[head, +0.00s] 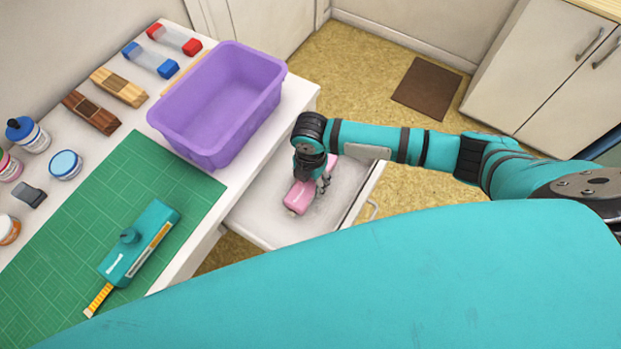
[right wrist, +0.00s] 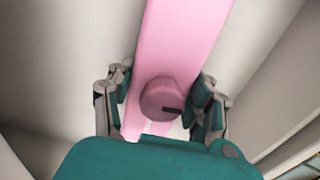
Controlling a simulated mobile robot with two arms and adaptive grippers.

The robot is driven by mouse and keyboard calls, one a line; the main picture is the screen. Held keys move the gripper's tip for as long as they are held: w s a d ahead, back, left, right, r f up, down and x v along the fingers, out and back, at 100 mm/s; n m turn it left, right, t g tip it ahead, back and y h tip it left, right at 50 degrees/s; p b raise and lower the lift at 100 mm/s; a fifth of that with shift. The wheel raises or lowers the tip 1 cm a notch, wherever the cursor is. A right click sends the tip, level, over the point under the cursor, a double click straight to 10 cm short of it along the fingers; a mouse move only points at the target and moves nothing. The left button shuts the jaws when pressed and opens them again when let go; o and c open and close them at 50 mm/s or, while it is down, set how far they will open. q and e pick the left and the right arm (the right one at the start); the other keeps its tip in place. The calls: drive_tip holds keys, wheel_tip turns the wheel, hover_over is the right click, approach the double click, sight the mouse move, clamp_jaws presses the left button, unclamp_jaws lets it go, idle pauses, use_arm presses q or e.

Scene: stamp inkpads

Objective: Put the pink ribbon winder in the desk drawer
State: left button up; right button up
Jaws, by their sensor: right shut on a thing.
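The pink ribbon winder (head: 297,198) is inside the open desk drawer (head: 257,212), low over or on the drawer floor; I cannot tell whether it touches. My right gripper (head: 321,182) reaches down into the drawer and is shut on the winder. In the right wrist view the pink ribbon winder (right wrist: 180,45) runs up the picture, with its round knob between the fingers of my right gripper (right wrist: 163,108). The fingers hide part of the winder in the head view. My left gripper is not in view.
A purple bin (head: 216,105) stands on the desk beside the drawer. A teal winder (head: 139,243) lies on the green cutting mat (head: 60,262). Ink bottles, jars and stamp blocks line the desk's left side. The drawer's handle (head: 371,209) is at its right front.

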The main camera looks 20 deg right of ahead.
drive_tip(key=o, duration=1.2)
drive_tip(key=shift+f, duration=0.15)
wheel_tip(320, 180, up, 12)
drive_tip(key=shift+r+p, duration=0.2)
drive_tip(key=shift+p, duration=0.3)
drive_tip(key=shift+f, duration=0.1)
